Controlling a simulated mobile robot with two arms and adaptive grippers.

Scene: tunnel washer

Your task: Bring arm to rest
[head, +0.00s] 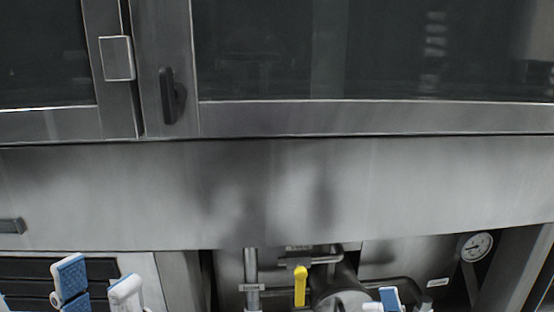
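My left gripper (98,284) is at the bottom left of the head view. Its fingers, white with blue pads, stand apart with nothing between them. My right gripper (408,301) is at the bottom edge, right of the middle. Only its fingertips show, with a gap between them, and nothing is seen held there. Both grippers show in front of the lower part of a large steel washer (300,190). Most of both arms is out of the picture.
The washer has dark glass doors (350,50) with a black handle (168,95). Below its steel panel are pipes (251,275), a yellow valve handle (300,286) and a round gauge (475,246). A dark slatted grille (25,270) is at the lower left.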

